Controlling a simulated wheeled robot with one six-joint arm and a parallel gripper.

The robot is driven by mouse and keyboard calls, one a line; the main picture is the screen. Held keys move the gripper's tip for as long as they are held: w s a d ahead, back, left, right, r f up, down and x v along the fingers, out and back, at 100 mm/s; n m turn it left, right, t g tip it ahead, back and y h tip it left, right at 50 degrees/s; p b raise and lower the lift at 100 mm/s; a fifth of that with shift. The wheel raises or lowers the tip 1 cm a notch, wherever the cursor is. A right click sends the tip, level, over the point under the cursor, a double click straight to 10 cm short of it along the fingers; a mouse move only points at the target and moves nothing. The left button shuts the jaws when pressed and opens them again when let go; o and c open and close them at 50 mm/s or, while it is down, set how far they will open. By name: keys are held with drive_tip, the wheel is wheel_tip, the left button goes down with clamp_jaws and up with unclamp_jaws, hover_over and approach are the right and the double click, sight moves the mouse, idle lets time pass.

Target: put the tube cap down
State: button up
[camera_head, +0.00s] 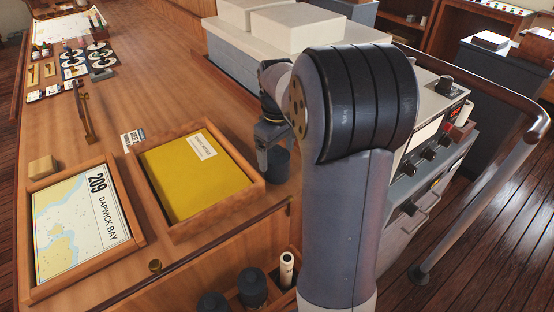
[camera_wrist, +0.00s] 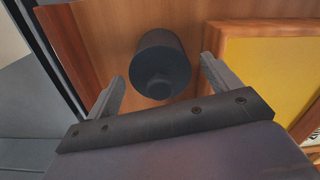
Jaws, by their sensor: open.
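The tube cap (camera_wrist: 163,65) is a dark grey cylinder with a smaller round knob facing the wrist camera. It stands on the wooden table top, just right of the tray with the yellow folder; it also shows in the head view (camera_head: 277,166), partly behind my gripper. My gripper (camera_head: 263,160) points down at the cap. In the wrist view the fingers are apart, one on each side of the cap, with visible gaps between them and it. Whether the fingertips reach below the knob cannot be told.
The wooden tray (camera_head: 258,193) holding a yellow folder is close beside the cap. A chart tray (camera_head: 140,240) lies further left. Below the table edge, a rack holds dark caps (camera_head: 252,287) and a pale tube (camera_head: 287,268). A white-topped console (camera_head: 240,48) stands behind.

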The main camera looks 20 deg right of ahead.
sight(277, 155)
wheel_tip(277, 155, up, 9)
drive_tip(key=shift+f, duration=0.15)
drive_tip(key=shift+f, duration=0.1)
wheel_tip(277, 155, down, 13)
drive_tip(key=shift+r, duration=0.15)
wheel_tip(277, 155, up, 3)
drive_tip(key=shift+f, duration=0.15)
drive_tip(key=shift+r, duration=0.45)
